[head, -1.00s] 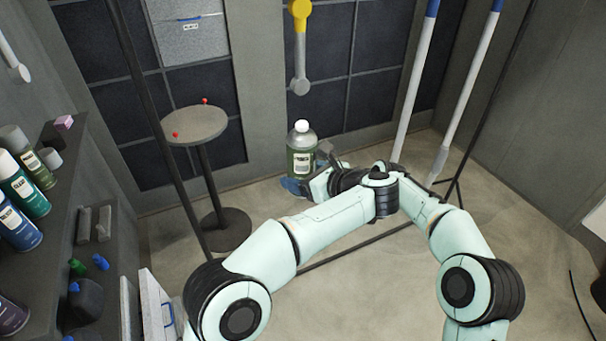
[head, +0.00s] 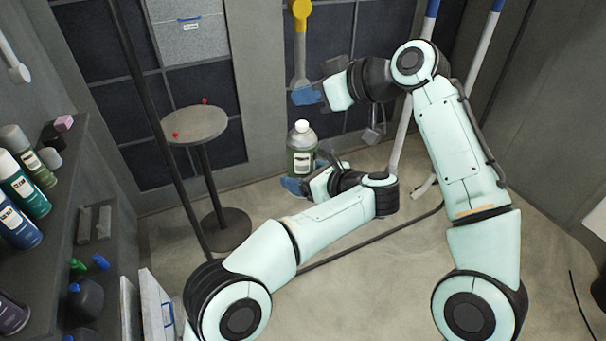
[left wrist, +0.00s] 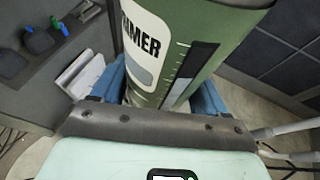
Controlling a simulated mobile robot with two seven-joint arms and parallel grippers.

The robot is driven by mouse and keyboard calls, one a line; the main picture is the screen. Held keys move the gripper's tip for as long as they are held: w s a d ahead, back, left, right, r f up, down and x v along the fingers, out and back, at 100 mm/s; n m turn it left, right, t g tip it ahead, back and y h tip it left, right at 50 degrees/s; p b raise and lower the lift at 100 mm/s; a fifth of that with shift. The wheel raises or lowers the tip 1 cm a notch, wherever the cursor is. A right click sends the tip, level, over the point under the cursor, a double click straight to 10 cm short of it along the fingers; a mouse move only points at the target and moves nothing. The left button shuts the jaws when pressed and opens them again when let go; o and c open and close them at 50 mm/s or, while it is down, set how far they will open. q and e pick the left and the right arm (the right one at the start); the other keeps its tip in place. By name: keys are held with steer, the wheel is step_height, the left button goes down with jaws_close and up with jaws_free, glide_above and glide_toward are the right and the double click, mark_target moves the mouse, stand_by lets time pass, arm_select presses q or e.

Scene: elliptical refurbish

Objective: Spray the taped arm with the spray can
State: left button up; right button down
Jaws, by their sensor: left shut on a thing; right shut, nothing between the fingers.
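The green spray can (head: 301,162) with a pale rounded top stands upright in my left gripper (head: 292,187). In the left wrist view the can (left wrist: 150,75) fills the space between the blue fingers, and its label partly reads "IMER". My left gripper is shut on it. The taped arm (head: 300,42) hangs on the back wall above the can, yellow at the top and grey below. My right gripper (head: 306,94) has its blue fingers shut and empty at the lower end of the taped arm, hiding that end. I cannot tell whether they touch.
A round stool (head: 196,125) with two small red items stands to the left. A shelf (head: 82,190) with several spray cans and bottles lines the left side. White poles with blue tops (head: 482,50) lean at the right. Floor shows at the right.

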mark_target(306, 124)
steer(key=shift+f, duration=1.4)
steer(key=shift+f, duration=0.1)
stand_by(1.1)
arm_select(q)
steer(key=shift+r, duration=0.1)
arm_select(e)
steer(key=shift+f, duration=0.95)
arm_select(q)
steer(key=shift+r, duration=0.1)
arm_select(e)
steer(key=shift+r, duration=2.65)
